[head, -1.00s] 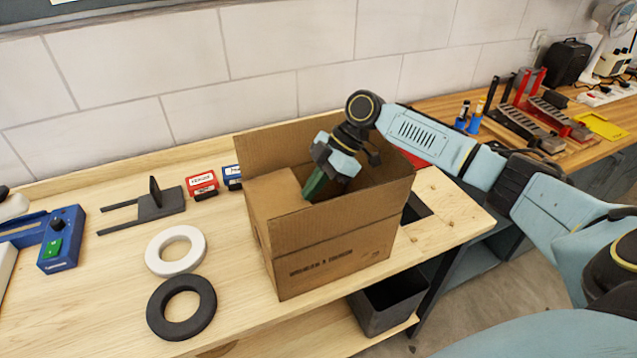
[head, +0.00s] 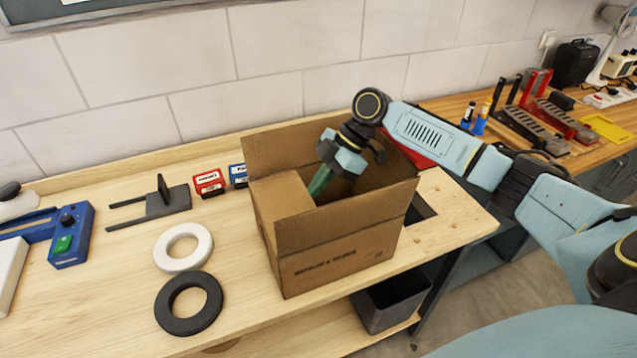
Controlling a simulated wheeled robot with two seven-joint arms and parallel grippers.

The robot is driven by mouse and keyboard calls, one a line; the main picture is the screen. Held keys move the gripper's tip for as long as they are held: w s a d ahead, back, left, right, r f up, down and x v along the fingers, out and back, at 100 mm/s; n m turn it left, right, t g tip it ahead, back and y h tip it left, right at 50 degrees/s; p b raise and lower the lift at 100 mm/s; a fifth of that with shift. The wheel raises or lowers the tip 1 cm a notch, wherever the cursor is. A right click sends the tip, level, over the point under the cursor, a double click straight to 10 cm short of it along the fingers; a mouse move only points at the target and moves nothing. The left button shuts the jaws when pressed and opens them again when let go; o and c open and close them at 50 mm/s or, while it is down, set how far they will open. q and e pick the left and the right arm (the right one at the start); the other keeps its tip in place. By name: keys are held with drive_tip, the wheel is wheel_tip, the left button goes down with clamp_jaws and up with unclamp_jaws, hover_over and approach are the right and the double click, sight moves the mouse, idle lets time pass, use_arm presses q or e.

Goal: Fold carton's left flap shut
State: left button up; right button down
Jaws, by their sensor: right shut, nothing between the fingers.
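The brown cardboard carton (head: 340,262) stands open near the right end of the wooden bench. Its back flap (head: 285,150) and front flap (head: 345,222) stand up. Its left flap (head: 282,194) is turned inward over the left part of the opening. My right gripper (head: 320,184) reaches in from the right over the opening, pointing down. Its green fingers are shut and empty, close by the inner edge of the left flap; I cannot tell whether they touch it. The right flap is largely hidden behind my right arm. My left gripper is not in view.
A white ring (head: 163,255) and a black ring (head: 161,315) lie left of the carton. A dark forked tool (head: 165,204) and red (head: 209,184) and blue (head: 237,176) boxes lie behind them. A dark bin (head: 388,305) sits below the bench.

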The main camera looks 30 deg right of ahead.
drive_tip(key=a+p+v, duration=0.1)
drive_tip(key=v, duration=1.2)
drive_tip(key=shift+r, duration=0.4)
